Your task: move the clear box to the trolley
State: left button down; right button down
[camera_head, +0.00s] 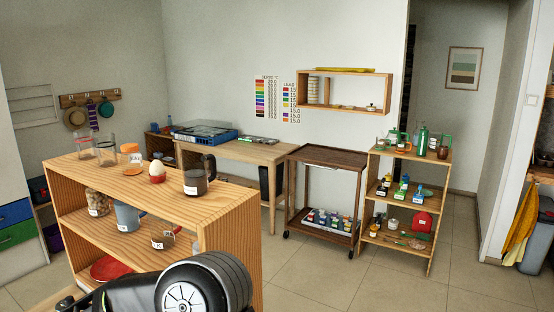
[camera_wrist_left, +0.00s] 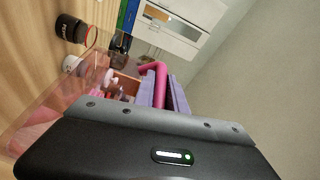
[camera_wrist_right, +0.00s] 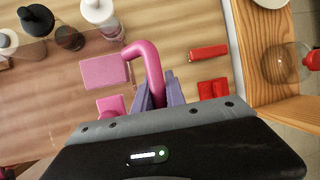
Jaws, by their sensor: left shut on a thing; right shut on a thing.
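The clear box is not seen in the head view. In the left wrist view its see-through wall (camera_wrist_left: 92,76) shows beside a pink handle (camera_wrist_left: 161,72). My left gripper (camera_wrist_left: 165,92) is shut on that handle with its purple fingers. In the right wrist view my right gripper (camera_wrist_right: 160,92) is shut on another pink handle (camera_wrist_right: 151,62). Pink and red pieces (camera_wrist_right: 208,52) show near it; whether they lie inside the box I cannot tell. The trolley (camera_head: 330,156) is dark brown, with a bare top and several small bottles on its lower shelf, in the head view's middle right.
A wooden shelf (camera_head: 225,208) with jars and mugs stands close in front at left. A desk (camera_head: 250,150) with a blue tray (camera_head: 204,134) is left of the trolley. A low shelf (camera_head: 402,210) stands right of it. Tiled floor (camera_head: 330,275) is open in front of the trolley.

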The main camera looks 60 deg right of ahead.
aim_at(331, 156)
jog(key=k, duration=0.65)
jog(key=z, duration=3.05)
jog(key=i+j, duration=0.15)
jog(key=i, duration=0.4)
jog(key=i+j, duration=0.2)
jog(key=i, duration=0.35)
jog(key=i+j, duration=0.15)
jog(key=i, duration=0.4)
jog(key=i+u, duration=0.4)
jog(key=i, duration=0.35)
jog(key=i+l+u, duration=0.2)
jog(key=i+u, duration=0.2)
jog(key=i, duration=0.3)
jog(key=i+j+u, duration=0.2)
jog(key=i+u, duration=0.15)
jog(key=i, duration=0.25)
jog(key=i+j+u, duration=0.1)
jog(key=i+u, duration=0.3)
jog(key=i, duration=0.2)
jog(key=i+l+u, duration=0.15)
jog(key=i+u, duration=0.2)
jog(key=i, duration=0.2)
